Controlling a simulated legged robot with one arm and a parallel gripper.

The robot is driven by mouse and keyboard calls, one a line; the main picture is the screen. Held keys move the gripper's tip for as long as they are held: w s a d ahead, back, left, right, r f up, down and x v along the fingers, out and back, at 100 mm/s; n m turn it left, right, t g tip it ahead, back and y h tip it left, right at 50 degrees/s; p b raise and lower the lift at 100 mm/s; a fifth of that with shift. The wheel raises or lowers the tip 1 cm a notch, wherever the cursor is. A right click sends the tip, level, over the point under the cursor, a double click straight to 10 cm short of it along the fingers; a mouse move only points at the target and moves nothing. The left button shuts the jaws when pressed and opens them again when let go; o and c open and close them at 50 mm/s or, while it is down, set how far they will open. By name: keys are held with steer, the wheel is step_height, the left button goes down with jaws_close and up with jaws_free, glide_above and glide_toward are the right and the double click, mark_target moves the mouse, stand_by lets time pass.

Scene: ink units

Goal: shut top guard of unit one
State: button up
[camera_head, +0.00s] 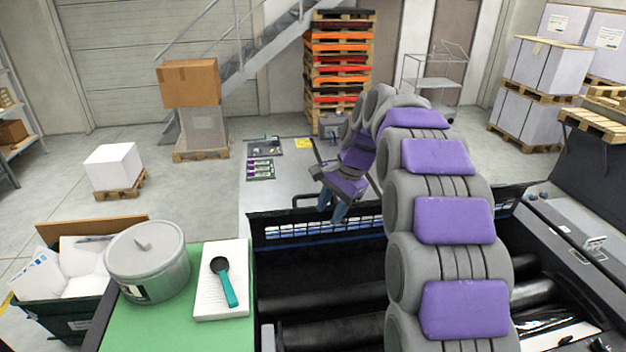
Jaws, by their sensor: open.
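The ink unit in front of me is open on top, and its dark rollers (320,289) are exposed. A dark panel with a pale lattice-like strip, seemingly the top guard (290,232), stands raised along the unit's far side. A dark bar, perhaps a handle, shows near its top edge. My grey and purple arm reaches over the unit and bends down at the far end. My gripper (332,207) is open and empty at the guard's upper edge, left of the arm. I cannot tell whether it touches the guard. My arm hides the guard's middle part.
A green-topped surface (210,338) at front left holds a grey lidded bucket (150,265) and a white pad with a teal-handled scoop (222,280). A dark crate of white bags (75,322) stands further left.

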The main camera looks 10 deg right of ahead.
steer(key=w+d+r+m+p, duration=0.3)
steer(key=w+d+r+p, duration=0.15)
steer(key=w, duration=0.45)
steer(key=m+t+y+p, duration=0.1)
steer(key=m+t+p, duration=0.15)
steer(key=p, duration=0.65)
glide_above(317, 196)
steer(key=s+d, duration=0.2)
step_height(317, 196, down, 7)
steer(key=shift+m+g, duration=0.25)
steer(key=shift+m, duration=0.2)
steer(key=x, duration=0.3)
steer(key=d+x, duration=0.1)
steer(key=x, duration=0.2)
steer(key=shift+w+f+p, duration=0.15)
steer(key=shift+f+p, duration=0.25)
steer(key=shift+w+a+f, duration=0.2)
steer(key=shift+a+f, duration=0.45)
steer(key=shift+a, duration=0.1)
steer(key=shift+d, duration=0.3)
steer(key=c, duration=0.5)
jaws_close()
